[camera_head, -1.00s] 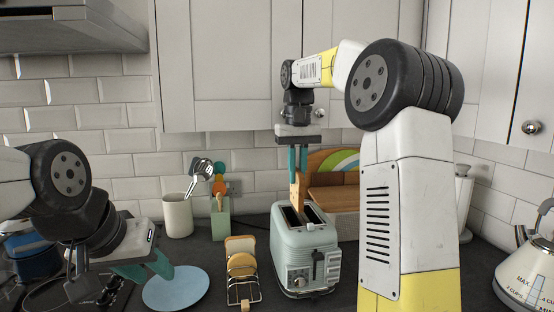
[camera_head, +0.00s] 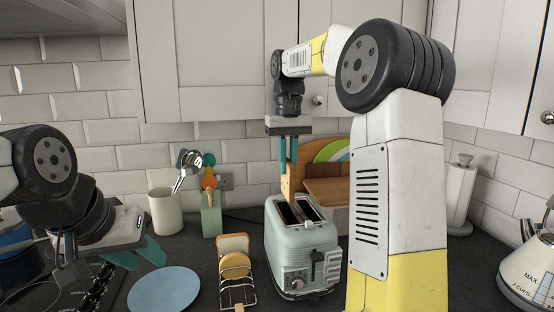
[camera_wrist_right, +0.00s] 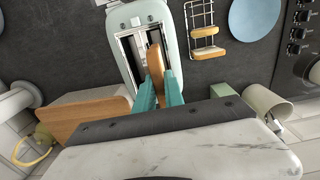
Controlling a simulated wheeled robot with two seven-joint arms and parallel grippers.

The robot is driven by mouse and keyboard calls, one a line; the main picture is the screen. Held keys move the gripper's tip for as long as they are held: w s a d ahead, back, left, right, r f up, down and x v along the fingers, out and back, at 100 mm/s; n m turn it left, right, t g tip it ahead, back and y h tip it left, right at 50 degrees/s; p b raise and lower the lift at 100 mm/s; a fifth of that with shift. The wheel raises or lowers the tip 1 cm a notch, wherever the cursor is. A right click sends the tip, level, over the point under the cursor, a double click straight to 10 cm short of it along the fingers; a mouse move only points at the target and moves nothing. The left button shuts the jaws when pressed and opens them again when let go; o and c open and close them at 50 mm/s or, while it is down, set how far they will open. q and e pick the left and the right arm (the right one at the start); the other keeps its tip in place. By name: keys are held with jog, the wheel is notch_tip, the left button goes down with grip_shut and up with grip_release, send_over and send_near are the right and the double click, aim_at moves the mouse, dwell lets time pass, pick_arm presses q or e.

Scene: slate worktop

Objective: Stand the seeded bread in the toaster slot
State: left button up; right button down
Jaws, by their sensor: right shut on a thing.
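The seeded bread (camera_head: 287,186) is a brown slice held on edge, pointing down, at the toaster's top. My right gripper (camera_head: 288,149) is shut on its upper part; the teal fingers also show in the wrist view (camera_wrist_right: 158,92). The pale green toaster (camera_head: 300,252) has two long slots. In the wrist view the bread (camera_wrist_right: 155,62) lines up with the right-hand slot; I cannot tell whether its lower edge is inside. My left gripper (camera_head: 138,257) is empty beside the blue plate, its fingers apart.
A wire rack (camera_head: 238,285) with bread slices stands left of the toaster. A blue plate (camera_head: 163,290) lies further left. Behind are a utensil mug (camera_head: 165,212), a green holder (camera_head: 211,219) and a wooden bread bin (camera_head: 328,190). A kettle (camera_head: 530,265) stands far right.

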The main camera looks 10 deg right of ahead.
aim_at(288, 188)
jog(key=shift+f, duration=3.75)
jog(key=c, duration=1.3)
grip_release()
jog(key=shift+c, duration=0.2)
jog(key=shift+r, duration=0.15)
notch_tip(288, 188, up, 12)
jog(key=shift+r, duration=0.3)
